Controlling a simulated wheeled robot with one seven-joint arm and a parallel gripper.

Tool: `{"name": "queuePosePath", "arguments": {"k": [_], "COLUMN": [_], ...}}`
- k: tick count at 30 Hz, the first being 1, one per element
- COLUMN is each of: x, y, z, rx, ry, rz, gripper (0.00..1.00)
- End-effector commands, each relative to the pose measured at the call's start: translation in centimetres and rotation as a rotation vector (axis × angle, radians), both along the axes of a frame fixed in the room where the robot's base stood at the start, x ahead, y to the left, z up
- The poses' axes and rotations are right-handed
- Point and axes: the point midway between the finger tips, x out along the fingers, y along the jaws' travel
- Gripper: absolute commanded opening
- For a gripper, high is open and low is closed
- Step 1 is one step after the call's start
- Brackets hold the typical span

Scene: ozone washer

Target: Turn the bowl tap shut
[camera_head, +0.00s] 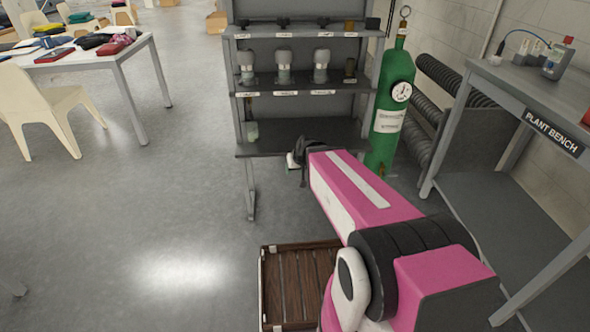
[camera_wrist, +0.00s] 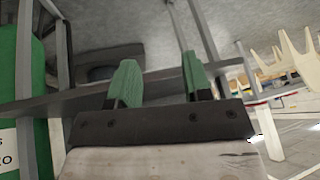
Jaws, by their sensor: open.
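I cannot make out the bowl tap in either view. In the wrist view my gripper (camera_wrist: 158,82) has its two green fingertips apart, with nothing between them. In the head view the gripper (camera_head: 297,160) is mostly hidden behind my pink arm, at the front edge of the rack's lowest visible shelf (camera_head: 292,138). A small pale vessel (camera_head: 252,131) stands at the left of that shelf, left of and beyond the gripper. Any tap on it is too small to tell.
A green gas cylinder (camera_head: 392,105) with a gauge stands right of the rack. Several capped jars (camera_head: 284,68) stand on the shelf above. The plant bench (camera_head: 540,92) is at right, a slatted wooden crate (camera_head: 290,285) on the floor.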

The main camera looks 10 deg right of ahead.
Motion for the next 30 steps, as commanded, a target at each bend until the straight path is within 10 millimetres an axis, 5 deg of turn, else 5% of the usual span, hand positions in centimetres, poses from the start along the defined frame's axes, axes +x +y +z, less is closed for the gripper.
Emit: {"name": "queuePosePath", "arguments": {"k": [6,10,22,30], "x": [0.0,0.2,3.9,8.1], "y": [0.0,0.2,4.2,9.0], "z": [0.0,-0.2,-2.8,-1.5], "rx": [0.0,-0.019,-0.478,-0.939], "ry": [0.0,0.004,0.051,-0.019], "rz": [0.0,0.011,0.204,0.3], "gripper": [0.42,0.0,0.0,0.0]}}
